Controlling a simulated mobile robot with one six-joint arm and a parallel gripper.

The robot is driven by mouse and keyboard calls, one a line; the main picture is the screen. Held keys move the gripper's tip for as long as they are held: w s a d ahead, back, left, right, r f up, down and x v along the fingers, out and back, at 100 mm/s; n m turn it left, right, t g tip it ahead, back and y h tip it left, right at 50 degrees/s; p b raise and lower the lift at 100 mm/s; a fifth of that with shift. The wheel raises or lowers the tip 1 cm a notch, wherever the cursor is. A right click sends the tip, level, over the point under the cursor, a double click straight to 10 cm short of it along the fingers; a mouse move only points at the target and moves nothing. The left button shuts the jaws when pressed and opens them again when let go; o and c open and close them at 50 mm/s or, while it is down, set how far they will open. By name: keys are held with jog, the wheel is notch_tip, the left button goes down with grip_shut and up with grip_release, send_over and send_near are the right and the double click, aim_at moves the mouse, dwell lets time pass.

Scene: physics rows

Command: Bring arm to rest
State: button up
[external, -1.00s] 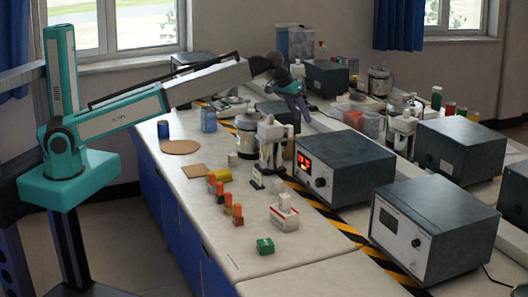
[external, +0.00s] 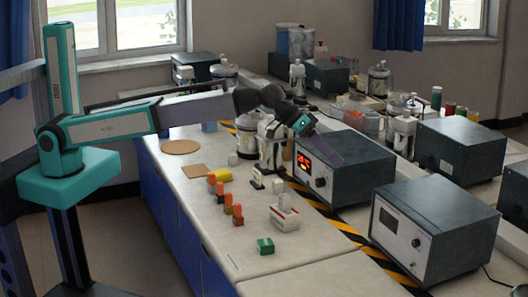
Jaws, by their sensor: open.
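My arm reaches from its teal base at the left, out over the lab bench (external: 225,262). My gripper (external: 322,150) is at the arm's end, above the bench, in front of the dark instrument box with a red lit display (external: 345,163) as seen here. Its fingers look thin, purple and blurred against the box. It is open, and nothing shows between the fingers. I cannot tell whether it touches the box.
Glass and metal vessels (external: 271,142) stand beside the gripper. A row of small orange blocks (external: 228,203), a green block (external: 265,246) and a white and red block (external: 284,215) lie nearer. A second instrument box (external: 430,225) stands at the right.

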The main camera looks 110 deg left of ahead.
jog(key=s+d+f+m+h, duration=0.1)
jog(key=d+f+m+h, duration=0.1)
jog(key=d, duration=1.3)
jog(key=s+d+f+m+h, duration=0.1)
jog(key=d+f+h, duration=0.1)
jog(key=d, duration=1.3)
jog(key=s+d+f+m+g+h+p, duration=0.1)
jog(key=s+d+f+m+p, duration=0.1)
jog(key=s+d+f, duration=0.85)
jog(key=s+a+f+g+y+p, duration=0.1)
jog(key=s+a+f+g, duration=0.3)
jog(key=s+f, duration=0.8)
jog(key=s+a+f+g+y+p, duration=0.1)
jog(key=s+a+f+g+y, duration=0.15)
jog(key=s+a+f, duration=0.95)
jog(key=s+a+f+g, duration=0.2)
jog(key=s+f, duration=0.2)
jog(key=s, duration=0.5)
jog(key=s+a+f+g+y+p, duration=0.1)
jog(key=s+a+f+g, duration=0.1)
jog(key=s+f, duration=0.3)
jog(key=s+a+f+m+g, duration=0.1)
jog(key=s+a+f+g, duration=0.2)
jog(key=s, duration=1.1)
jog(key=shift+f+g+p, duration=0.4)
jog(key=shift+f+g, duration=0.05)
jog(key=shift+f, duration=0.45)
